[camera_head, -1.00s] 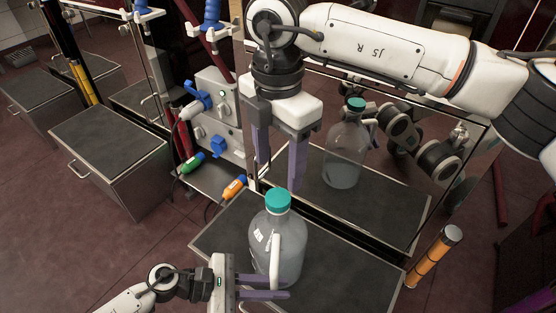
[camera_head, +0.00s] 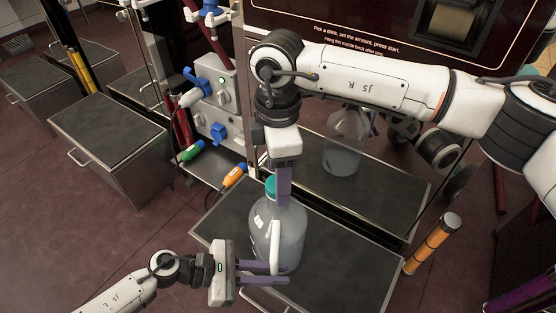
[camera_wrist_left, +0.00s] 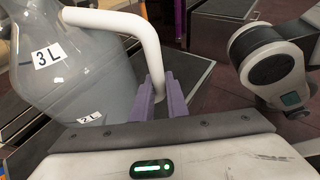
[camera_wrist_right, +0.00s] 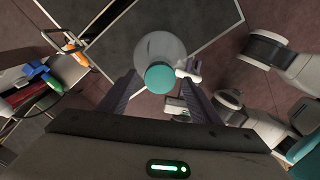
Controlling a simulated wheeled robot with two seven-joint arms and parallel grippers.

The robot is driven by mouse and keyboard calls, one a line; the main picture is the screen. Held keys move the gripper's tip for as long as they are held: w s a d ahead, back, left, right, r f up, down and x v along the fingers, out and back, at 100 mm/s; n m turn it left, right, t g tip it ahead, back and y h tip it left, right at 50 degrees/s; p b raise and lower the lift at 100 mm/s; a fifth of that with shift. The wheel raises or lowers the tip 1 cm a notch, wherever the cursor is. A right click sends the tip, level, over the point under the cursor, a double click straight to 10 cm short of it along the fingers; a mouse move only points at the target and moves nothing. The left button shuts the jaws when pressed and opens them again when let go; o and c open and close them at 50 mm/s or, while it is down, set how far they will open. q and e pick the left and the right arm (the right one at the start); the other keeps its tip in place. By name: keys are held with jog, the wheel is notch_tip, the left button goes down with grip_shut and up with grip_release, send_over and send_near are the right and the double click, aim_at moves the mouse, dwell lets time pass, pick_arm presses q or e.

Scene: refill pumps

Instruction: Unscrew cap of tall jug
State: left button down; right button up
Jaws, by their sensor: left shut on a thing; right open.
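The tall jug (camera_head: 279,236) is clear, with a teal cap (camera_head: 271,188) and a white handle (camera_head: 275,247). It stands upright on the dark platform. My left gripper (camera_head: 282,274) is shut on the jug's handle; the left wrist view shows its purple fingers around the white handle (camera_wrist_left: 152,62), beside a 3L label. My right gripper (camera_head: 284,186) points down above the jug, fingers at the cap's height in the head view. In the right wrist view its fingers (camera_wrist_right: 158,92) are open, with the teal cap (camera_wrist_right: 159,78) between and beyond them, apart from both.
The dark platform (camera_head: 350,270) has bare room right of the jug. A mirror-like panel behind reflects the jug (camera_head: 343,150). An orange-banded post (camera_head: 432,243) stands at right.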

jog(key=shift+f, duration=0.4)
